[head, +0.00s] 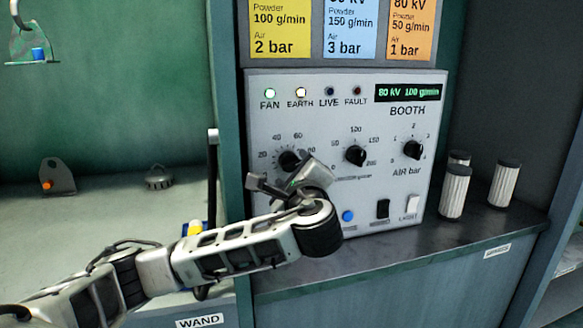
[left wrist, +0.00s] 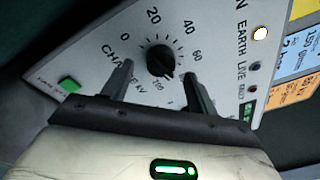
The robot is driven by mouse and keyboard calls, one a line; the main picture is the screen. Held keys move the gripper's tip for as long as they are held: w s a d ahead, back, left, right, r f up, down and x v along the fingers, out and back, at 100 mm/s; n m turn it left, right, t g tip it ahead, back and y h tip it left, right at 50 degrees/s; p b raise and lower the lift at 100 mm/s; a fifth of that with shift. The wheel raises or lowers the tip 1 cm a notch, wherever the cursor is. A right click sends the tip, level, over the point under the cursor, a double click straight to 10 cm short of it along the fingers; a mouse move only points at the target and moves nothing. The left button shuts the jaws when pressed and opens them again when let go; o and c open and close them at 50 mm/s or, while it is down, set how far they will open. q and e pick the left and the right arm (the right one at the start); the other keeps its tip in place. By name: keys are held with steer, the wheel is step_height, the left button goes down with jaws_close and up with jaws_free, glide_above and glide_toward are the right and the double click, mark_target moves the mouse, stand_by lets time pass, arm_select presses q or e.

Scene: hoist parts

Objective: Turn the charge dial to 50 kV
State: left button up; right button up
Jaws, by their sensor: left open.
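The charge dial is a round black knob (head: 289,160) at the left of the grey booth panel (head: 345,113), with a printed kV scale around it. It also shows in the left wrist view (left wrist: 161,60). The panel's display (head: 408,93) reads 80 kV and 100 g/min. My left gripper (head: 284,183) is in front of the dial, its fingers open. In the left wrist view, the fingertips (left wrist: 158,70) are on either side of the knob, with gaps visible. The gripper hides the lower part of the dial scale. My right gripper is not in view.
Two more black knobs, for powder (head: 356,155) and air (head: 412,150), sit right of the dial. Below are a blue button (head: 348,216) and switches. White filter cylinders (head: 454,192) stand on the shelf at right. Coloured setting cards (head: 350,28) hang above.

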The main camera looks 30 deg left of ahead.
mark_target(290, 163)
arm_select(q)
steer(key=shift+x, duration=1.4)
steer(key=c, duration=1)
steer(key=shift+f+n, duration=0.1)
steer(key=shift+n, duration=0.2)
